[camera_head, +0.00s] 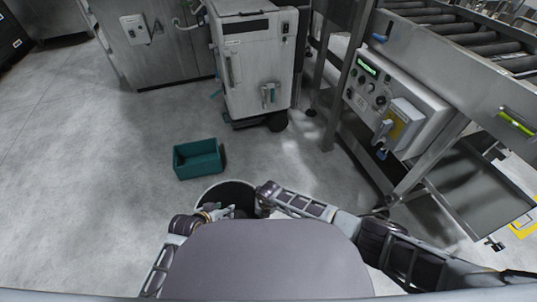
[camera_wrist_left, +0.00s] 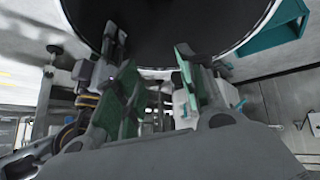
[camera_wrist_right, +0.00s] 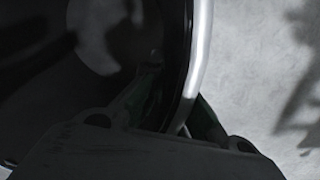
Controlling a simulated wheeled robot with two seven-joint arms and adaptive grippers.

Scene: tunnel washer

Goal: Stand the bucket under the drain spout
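The bucket (camera_head: 238,187) is round and dark inside with a pale rim, just in front of my body in the head view and partly hidden by my arms and body. In the left wrist view the bucket (camera_wrist_left: 178,30) fills the top. My left gripper (camera_wrist_left: 150,50) is open and empty beside its rim, fingers apart. In the right wrist view the bucket's pale rim (camera_wrist_right: 202,45) passes between the fingers of my right gripper (camera_wrist_right: 178,95), one inside and one outside; it appears closed on the wall. I cannot make out the drain spout.
A teal crate (camera_head: 197,158) sits on the floor just ahead. A white wheeled cabinet (camera_head: 255,65) stands behind it. A steel frame with a control panel (camera_head: 372,85) and rollers (camera_head: 470,35) occupies the right. The floor at left is clear.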

